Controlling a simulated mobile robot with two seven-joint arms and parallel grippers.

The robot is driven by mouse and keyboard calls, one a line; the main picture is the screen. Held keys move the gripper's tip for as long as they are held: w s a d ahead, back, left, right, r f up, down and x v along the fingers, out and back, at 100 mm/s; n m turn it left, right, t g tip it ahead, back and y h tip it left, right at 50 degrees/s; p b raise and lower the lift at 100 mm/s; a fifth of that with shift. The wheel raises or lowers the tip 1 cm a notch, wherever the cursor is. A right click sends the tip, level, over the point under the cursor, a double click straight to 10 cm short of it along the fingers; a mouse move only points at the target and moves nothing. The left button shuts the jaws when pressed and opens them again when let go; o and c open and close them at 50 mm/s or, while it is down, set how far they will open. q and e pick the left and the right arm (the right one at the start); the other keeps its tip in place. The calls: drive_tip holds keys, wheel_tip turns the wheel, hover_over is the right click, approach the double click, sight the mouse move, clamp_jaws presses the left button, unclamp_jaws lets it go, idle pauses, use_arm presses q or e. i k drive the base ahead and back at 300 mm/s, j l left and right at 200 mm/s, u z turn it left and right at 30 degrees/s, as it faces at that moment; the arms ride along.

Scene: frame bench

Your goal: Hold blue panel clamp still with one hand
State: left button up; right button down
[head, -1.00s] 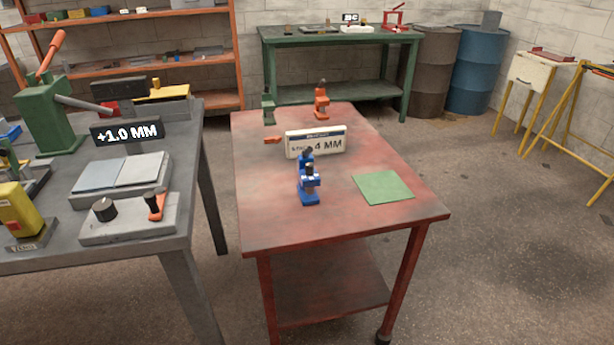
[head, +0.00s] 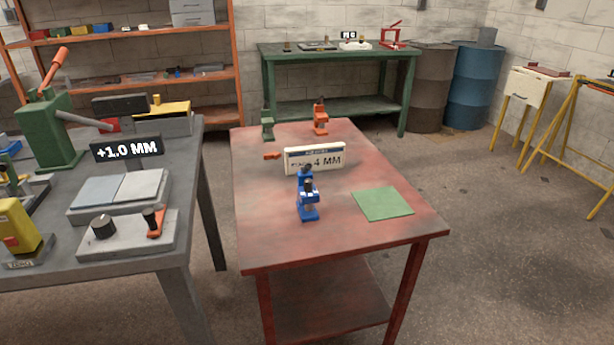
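The blue panel clamp (head: 308,203) stands upright on the red table (head: 275,235), in front of a white sign (head: 328,158) that reads partly "4 MM". It has a dark knob or screw at its top. Neither of my grippers shows in the head view, and nothing is touching the clamp.
A green square mat (head: 382,204) lies right of the clamp. An orange clamp (head: 320,117), a green clamp (head: 267,125) and a small orange piece (head: 272,156) are farther back. A grey bench (head: 120,262) with a green press (head: 48,135) stands left. Open floor lies right.

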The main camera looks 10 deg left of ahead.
sight(308, 166)
drive_tip(key=i+l+u, duration=0.7)
drive_tip(key=k+l, duration=0.1)
drive_tip(key=k, duration=0.25)
drive_tip(key=i, duration=0.5)
drive_tip(key=u, duration=0.05)
